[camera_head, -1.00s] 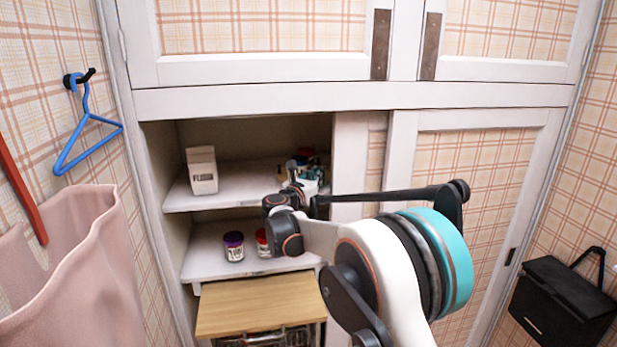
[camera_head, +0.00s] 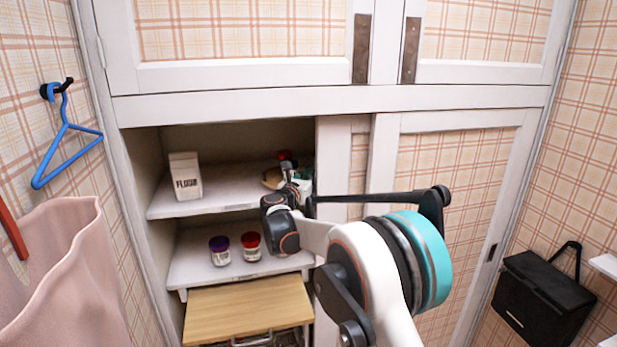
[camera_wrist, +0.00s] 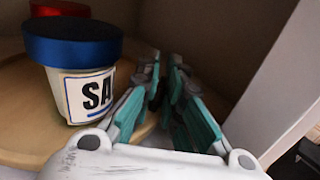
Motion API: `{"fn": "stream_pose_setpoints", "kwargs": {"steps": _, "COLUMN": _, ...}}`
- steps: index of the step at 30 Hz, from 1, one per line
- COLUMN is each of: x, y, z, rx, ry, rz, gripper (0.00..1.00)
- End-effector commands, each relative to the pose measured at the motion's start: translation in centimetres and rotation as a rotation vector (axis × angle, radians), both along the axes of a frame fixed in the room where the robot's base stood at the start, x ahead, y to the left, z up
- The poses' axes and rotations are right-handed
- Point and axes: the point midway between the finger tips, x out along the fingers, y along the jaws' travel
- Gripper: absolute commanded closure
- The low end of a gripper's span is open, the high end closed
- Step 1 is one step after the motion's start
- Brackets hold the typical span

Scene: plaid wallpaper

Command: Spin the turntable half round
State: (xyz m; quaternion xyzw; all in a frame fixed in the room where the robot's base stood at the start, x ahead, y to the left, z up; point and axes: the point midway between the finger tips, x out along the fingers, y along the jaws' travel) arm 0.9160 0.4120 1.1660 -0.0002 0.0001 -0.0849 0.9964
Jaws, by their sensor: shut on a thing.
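The turntable (camera_wrist: 22,105) is a round, pale wooden tray in the wrist view. A sliver of it (camera_head: 270,179) shows on the upper shelf in the head view. A white jar with a blue lid (camera_wrist: 80,75), labelled "SA", stands upright on it, with a red-lidded jar (camera_wrist: 60,8) behind. My gripper (camera_wrist: 164,75) is at the turntable's right side, beside the blue-lidded jar and apart from it. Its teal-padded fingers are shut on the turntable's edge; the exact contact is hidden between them. In the head view my gripper (camera_head: 290,168) is partly hidden by my wrist.
The cupboard's white upright (camera_wrist: 285,85) is close on the right of my gripper. A flour box (camera_head: 185,177) stands left on the upper shelf. Purple-lidded (camera_head: 219,251) and red-lidded (camera_head: 251,247) jars stand on the shelf below. A wooden board (camera_head: 248,308) juts out beneath.

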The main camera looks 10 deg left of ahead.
Motion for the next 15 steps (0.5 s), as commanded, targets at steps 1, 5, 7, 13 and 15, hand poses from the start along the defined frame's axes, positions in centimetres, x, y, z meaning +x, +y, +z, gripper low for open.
{"fn": "stream_pose_setpoints", "kwargs": {"steps": 1, "x": 0.18, "y": -0.35, "z": -0.07, "rx": 0.0, "ry": 0.001, "rz": -0.006, "gripper": 1.0}}
{"fn": "stream_pose_setpoints", "kwargs": {"steps": 5, "x": 0.37, "y": -0.4, "z": -0.07, "rx": 0.0, "ry": 0.001, "rz": -0.005, "gripper": 1.0}}
{"fn": "stream_pose_setpoints", "kwargs": {"steps": 7, "x": 0.44, "y": -0.41, "z": -0.07, "rx": 0.0, "ry": 0.0, "rz": -0.005, "gripper": 1.0}}
{"fn": "stream_pose_setpoints", "kwargs": {"steps": 13, "x": 0.52, "y": -0.41, "z": -0.06, "rx": 0.0, "ry": 0.0, "rz": -0.005, "gripper": 1.0}}
{"fn": "stream_pose_setpoints", "kwargs": {"steps": 15, "x": 0.52, "y": -0.4, "z": -0.05, "rx": 0.0, "ry": 0.0, "rz": -0.005, "gripper": 1.0}}
